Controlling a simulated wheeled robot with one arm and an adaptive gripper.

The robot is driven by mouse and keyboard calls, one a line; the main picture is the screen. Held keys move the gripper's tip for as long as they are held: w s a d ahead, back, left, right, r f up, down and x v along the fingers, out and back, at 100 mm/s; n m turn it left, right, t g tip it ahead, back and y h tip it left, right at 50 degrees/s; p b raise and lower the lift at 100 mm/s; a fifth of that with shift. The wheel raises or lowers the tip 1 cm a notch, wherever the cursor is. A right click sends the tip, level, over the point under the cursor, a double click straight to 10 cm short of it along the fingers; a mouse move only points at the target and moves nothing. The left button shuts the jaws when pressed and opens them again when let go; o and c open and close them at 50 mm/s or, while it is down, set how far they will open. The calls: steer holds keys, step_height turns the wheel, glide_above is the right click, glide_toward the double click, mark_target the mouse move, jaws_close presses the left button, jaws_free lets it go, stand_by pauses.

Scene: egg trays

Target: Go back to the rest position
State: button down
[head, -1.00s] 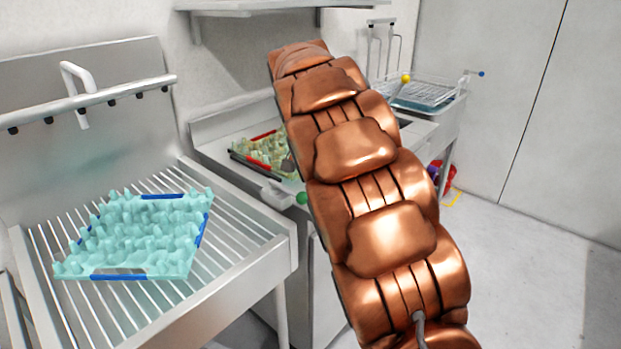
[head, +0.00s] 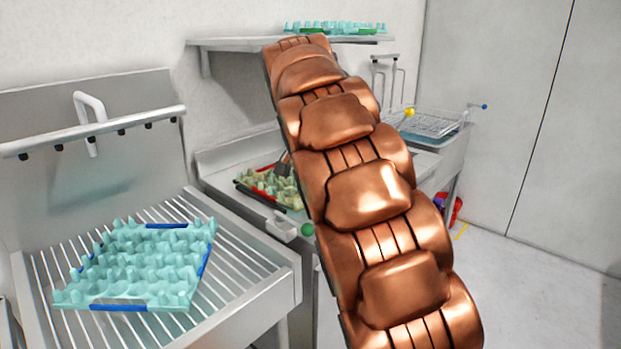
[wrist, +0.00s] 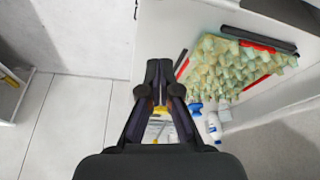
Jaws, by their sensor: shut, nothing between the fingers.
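My gripper (wrist: 159,70) shows in the wrist view with its two dark fingers together at the tips and nothing between them. In the head view its dark end (head: 283,165) shows beside my copper arm, close to the yellow-green egg tray. The arm hides most of the middle of the head view. In the wrist view the yellow-green egg tray (wrist: 225,70) with red edge strips lies to the right of the fingers. I cannot tell whether the fingertips touch the tray.
A turquoise egg tray (head: 150,255) with blue strips lies on the slatted metal rack (head: 255,282) at left. Another turquoise tray (head: 340,28) sits on the wall shelf (head: 225,44). A wire basket (head: 435,123) stands at back right. The floor (head: 530,290) at right is clear.

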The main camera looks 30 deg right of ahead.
steer(key=s+a+f+n+g+y+p, duration=0.1)
steer(key=s+a+f+n+p, duration=0.2)
steer(key=s, duration=1)
steer(key=s+a+f+n+g+y+p, duration=0.1)
steer(key=s+a+f+n+p, duration=0.2)
steer(key=s, duration=1)
steer(key=s+a+f+n+g+y+p, duration=0.1)
steer(key=s+a+f+n+g+p, duration=0.1)
steer(key=s+a, duration=0.5)
steer(key=s+f+n+p, duration=0.1)
steer(key=s+n, duration=0.1)
steer(key=s, duration=0.4)
steer(key=shift+s+f, duration=0.3)
steer(key=shift+s, duration=0.05)
